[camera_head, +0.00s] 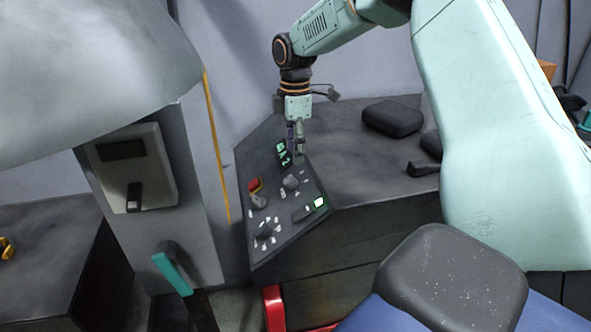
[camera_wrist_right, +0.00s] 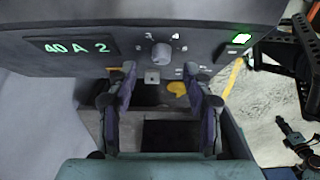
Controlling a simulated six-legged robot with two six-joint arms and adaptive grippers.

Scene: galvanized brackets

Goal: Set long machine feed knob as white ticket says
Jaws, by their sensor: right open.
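A dark sloped control panel (camera_head: 285,205) carries several knobs with small white marks around them. An upper knob (camera_head: 291,182) and a lower knob (camera_head: 264,230) show in the head view. In the wrist view a round grey knob (camera_wrist_right: 161,55) sits beyond the fingertips, beside a green display (camera_wrist_right: 75,46) reading "40 A 2". I cannot tell which knob is the feed knob. I cannot make out a readable white ticket. My right gripper (camera_head: 297,148) hangs over the panel's upper end; in the wrist view its fingers (camera_wrist_right: 160,76) are apart and empty. My left gripper does not show.
A green-lit switch (camera_head: 320,202) and a red part (camera_head: 254,185) are on the panel. Dark rounded blocks (camera_head: 392,118) lie on the bench right of it. A grey post with a box (camera_head: 134,165) and a teal-handled lever (camera_head: 172,271) stand left.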

